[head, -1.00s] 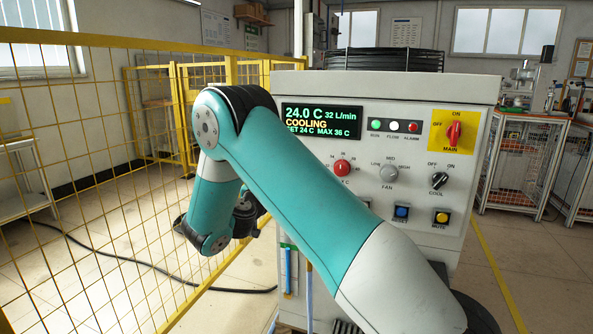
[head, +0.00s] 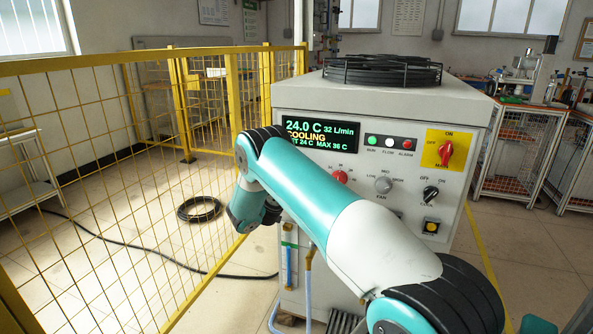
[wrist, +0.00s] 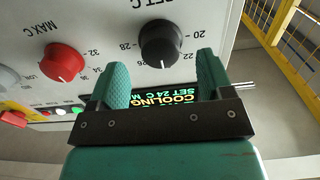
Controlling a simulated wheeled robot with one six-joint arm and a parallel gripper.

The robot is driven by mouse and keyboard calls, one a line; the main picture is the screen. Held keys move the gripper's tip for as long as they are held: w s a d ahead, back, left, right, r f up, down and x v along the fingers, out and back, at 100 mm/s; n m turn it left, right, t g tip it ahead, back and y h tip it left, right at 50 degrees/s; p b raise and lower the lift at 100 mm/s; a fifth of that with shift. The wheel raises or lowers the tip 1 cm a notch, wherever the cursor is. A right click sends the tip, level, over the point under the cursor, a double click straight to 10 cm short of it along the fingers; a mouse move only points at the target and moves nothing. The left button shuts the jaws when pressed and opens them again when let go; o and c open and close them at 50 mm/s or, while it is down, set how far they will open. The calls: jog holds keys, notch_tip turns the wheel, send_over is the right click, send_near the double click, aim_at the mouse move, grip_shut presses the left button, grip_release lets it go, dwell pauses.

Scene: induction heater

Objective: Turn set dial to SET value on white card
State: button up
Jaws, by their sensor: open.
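The black set dial (wrist: 160,43) is on the white panel in the wrist view, which shows the panel upside down. Its pointer mark and scale numbers such as 20, 26 and 28 show around it. My gripper (wrist: 162,64) is open, its two green fingers pointing at the dial, one toward each side; I cannot tell if they touch it. Nothing is held. The display (head: 320,132) in the head view reads 24.0 C, COOLING and MAX 36 C, its set line partly covered by my arm. The wrist view shows SET 24 C. My arm hides the set dial in the head view. No white card is visible.
The red MAX C dial (wrist: 63,62) sits beside the set dial. The fan dial (head: 383,185), cool switch (head: 430,193) and red main switch (head: 445,153) are further right on the cabinet (head: 400,95). A yellow mesh fence (head: 110,160) stands close on the left.

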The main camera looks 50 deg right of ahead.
jog(key=shift+x, duration=1.95)
jog(key=c, duration=0.9)
